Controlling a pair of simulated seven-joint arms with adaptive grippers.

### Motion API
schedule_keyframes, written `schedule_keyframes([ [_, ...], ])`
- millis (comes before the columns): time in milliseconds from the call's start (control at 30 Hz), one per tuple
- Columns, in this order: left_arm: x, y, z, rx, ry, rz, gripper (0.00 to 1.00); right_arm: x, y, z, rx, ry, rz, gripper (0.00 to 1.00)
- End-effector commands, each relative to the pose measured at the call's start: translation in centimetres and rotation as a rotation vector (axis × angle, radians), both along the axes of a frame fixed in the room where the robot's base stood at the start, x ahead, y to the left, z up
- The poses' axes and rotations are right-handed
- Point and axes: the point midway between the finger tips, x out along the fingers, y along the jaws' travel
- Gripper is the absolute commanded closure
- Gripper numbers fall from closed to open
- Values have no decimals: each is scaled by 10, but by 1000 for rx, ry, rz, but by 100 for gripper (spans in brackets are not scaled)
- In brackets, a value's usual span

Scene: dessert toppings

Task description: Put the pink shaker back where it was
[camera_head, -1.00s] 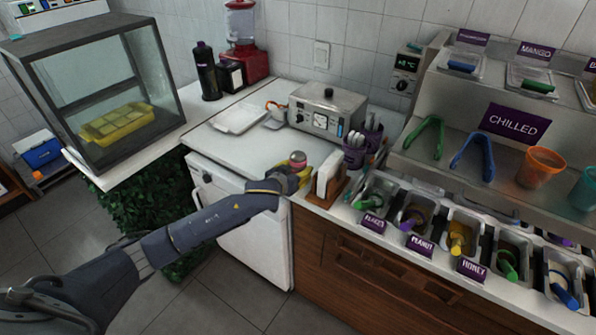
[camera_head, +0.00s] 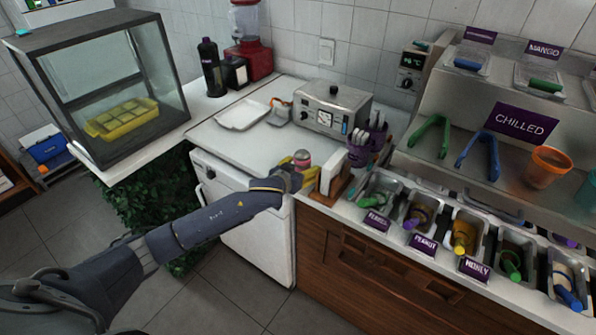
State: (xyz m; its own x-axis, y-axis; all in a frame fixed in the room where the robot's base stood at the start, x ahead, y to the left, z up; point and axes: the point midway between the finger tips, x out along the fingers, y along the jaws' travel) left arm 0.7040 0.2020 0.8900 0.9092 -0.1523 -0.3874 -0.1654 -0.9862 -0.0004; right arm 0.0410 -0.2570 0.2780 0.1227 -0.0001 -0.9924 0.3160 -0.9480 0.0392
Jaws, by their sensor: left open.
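The small pink shaker (camera_head: 303,157), with a pinkish body and a grey top, stands upright at the front edge of the white counter, left of the napkin holder. My left gripper (camera_head: 302,171) has yellow fingers and is at the shaker. Its fingers are open, one on either side of the shaker's lower part, which they partly hide. I cannot tell whether a finger touches it. My right gripper is not in view.
The wooden napkin holder (camera_head: 334,180) stands close to the right of the gripper. Behind are a grey appliance (camera_head: 329,112), a white tray (camera_head: 241,115) and a cup of cutlery (camera_head: 360,154). Topping bins (camera_head: 380,192) line the right. The white counter (camera_head: 250,144) left of the shaker is clear.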

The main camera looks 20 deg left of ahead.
Motion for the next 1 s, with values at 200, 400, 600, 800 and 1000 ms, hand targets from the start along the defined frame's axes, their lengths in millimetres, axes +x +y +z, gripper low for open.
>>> schedule_keyframes([
  [200,-20,3,9,-1,1,-1,31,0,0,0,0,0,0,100],
  [400,-52,9,23,-1,1,-1,31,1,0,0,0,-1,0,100],
  [600,-81,13,36,0,0,-1,31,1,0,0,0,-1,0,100],
  [800,-101,17,44,0,0,-1,31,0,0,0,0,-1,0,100],
  [1000,-108,18,48,1,-1,1,31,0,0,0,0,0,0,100],
])
